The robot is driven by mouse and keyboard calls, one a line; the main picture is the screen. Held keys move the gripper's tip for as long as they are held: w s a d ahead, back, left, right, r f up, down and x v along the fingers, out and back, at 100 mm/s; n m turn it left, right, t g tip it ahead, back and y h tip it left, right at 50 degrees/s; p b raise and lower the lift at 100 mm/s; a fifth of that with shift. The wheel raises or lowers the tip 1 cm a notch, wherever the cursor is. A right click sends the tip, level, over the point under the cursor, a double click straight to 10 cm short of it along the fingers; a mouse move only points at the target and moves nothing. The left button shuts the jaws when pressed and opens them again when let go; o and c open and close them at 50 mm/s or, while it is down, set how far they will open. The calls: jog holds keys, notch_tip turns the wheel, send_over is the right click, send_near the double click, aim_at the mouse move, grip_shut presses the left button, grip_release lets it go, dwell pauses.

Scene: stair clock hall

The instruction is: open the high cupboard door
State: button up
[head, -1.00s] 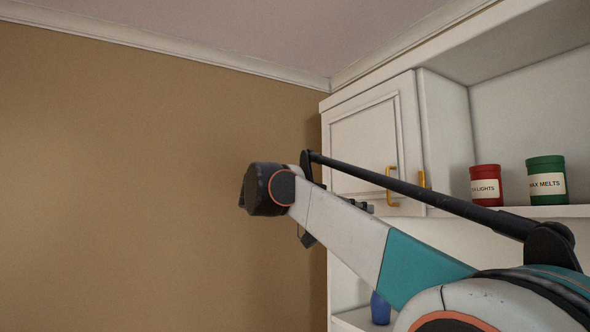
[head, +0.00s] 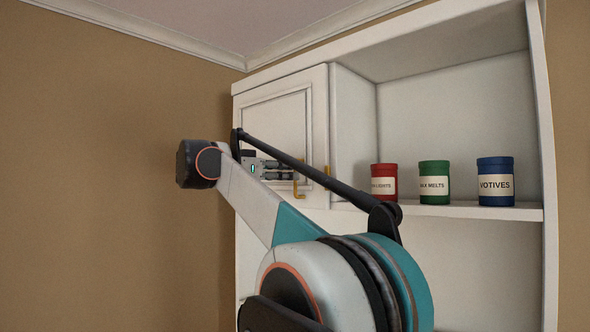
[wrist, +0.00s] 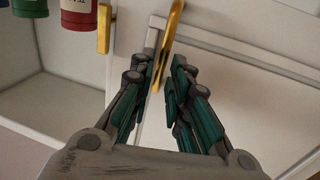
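The high cupboard door (head: 275,118) is a white framed panel at upper left of the shelf unit and looks shut. Its gold bar handle (head: 298,182) is near the door's right edge; it also shows in the wrist view (wrist: 171,35). My gripper (head: 291,171) is at the handle, partly hidden by my arm in the head view. In the wrist view my gripper (wrist: 162,72) is open, with the handle's near end between its fingertips. I cannot tell whether the fingers touch it.
A second gold handle (head: 326,173) sits just right of the door handle. Red (head: 384,183), green (head: 434,182) and blue (head: 495,182) labelled jars stand on the open shelf (head: 460,211) to the right. A brown wall (head: 90,170) is at left.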

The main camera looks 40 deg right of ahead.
aim_at(295, 171)
jog(key=shift+s+d, duration=0.15)
jog(key=shift+d, duration=1.35)
grip_shut()
